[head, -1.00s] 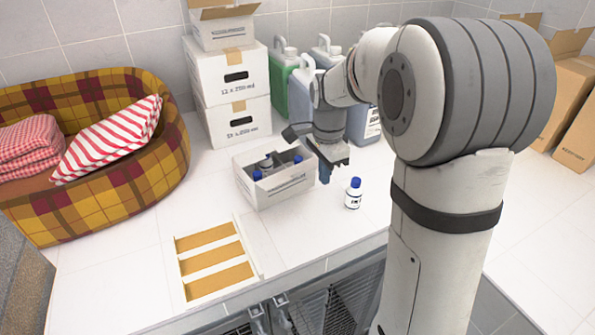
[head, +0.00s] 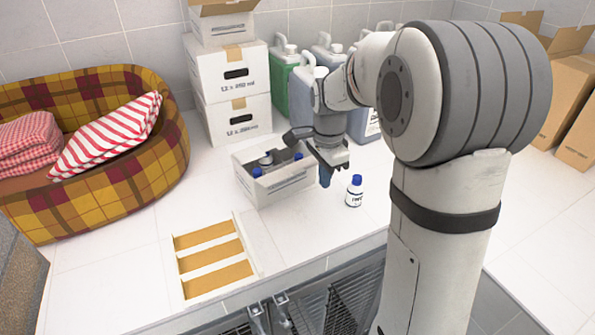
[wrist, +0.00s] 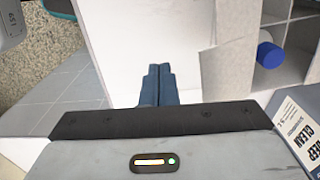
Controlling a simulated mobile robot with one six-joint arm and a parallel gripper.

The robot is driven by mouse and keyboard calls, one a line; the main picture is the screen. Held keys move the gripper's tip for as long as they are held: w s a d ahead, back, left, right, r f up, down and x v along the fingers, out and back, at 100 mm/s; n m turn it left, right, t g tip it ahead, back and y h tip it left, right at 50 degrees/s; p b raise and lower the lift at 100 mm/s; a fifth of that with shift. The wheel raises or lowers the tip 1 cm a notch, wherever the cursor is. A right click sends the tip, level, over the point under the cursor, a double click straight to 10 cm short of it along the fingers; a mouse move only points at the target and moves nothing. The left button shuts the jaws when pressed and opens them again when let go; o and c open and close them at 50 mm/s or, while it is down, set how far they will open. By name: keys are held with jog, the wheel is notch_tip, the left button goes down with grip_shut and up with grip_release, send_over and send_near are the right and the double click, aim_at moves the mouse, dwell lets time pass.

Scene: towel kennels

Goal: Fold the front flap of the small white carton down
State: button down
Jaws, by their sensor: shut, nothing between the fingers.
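The small white carton (head: 288,187) stands on the white counter with blue-capped bottles (head: 257,172) inside. Its open top, white dividers and a blue cap (wrist: 270,54) show at the right of the wrist view. My gripper (head: 325,179) is beside the carton's right end, fingers pointing down. In the wrist view its blue fingers (wrist: 158,84) are together, with nothing between them. A pale panel (wrist: 232,50) stands between the fingers and the compartments; I cannot tell which flap it is. My wrist hides part of the carton's back right in the head view.
A white bottle with a blue cap (head: 354,190) stands right of the carton. Stacked white boxes (head: 238,120) and several jugs (head: 285,78) stand behind. A shallow slatted tray (head: 214,260) lies front left. A plaid pet bed (head: 125,190) fills the left.

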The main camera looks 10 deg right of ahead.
aim_at(311, 163)
jog(key=shift+f+b, duration=0.35)
jog(key=shift+f, duration=0.35)
jog(key=shift+w, duration=0.1)
jog(key=shift+w+a+p, duration=0.3)
jog(key=shift+w+a, duration=0.15)
jog(key=shift+w, duration=0.35)
jog(key=shift+w+a+p, duration=0.3)
jog(key=shift+w+a, duration=0.1)
jog(key=shift+w, duration=0.45)
jog(key=shift+w+a+p, duration=0.3)
jog(key=shift+w+a, duration=0.15)
jog(key=shift+w, duration=0.35)
jog(key=shift+r, duration=0.2)
jog(key=shift+w+a+r+p, duration=0.1)
jog(key=shift+w+r+p, duration=0.1)
jog(key=shift+r+p, duration=0.6)
jog(key=shift+w+a+r+p, duration=0.1)
jog(key=shift+w+r+p, duration=0.15)
jog(key=shift+r+p, duration=0.55)
jog(key=shift+w+a+r+p, duration=0.1)
jog(key=shift+w+r+p, duration=0.1)
jog(key=shift+r+p, duration=0.6)
jog(key=shift+r, duration=0.3)
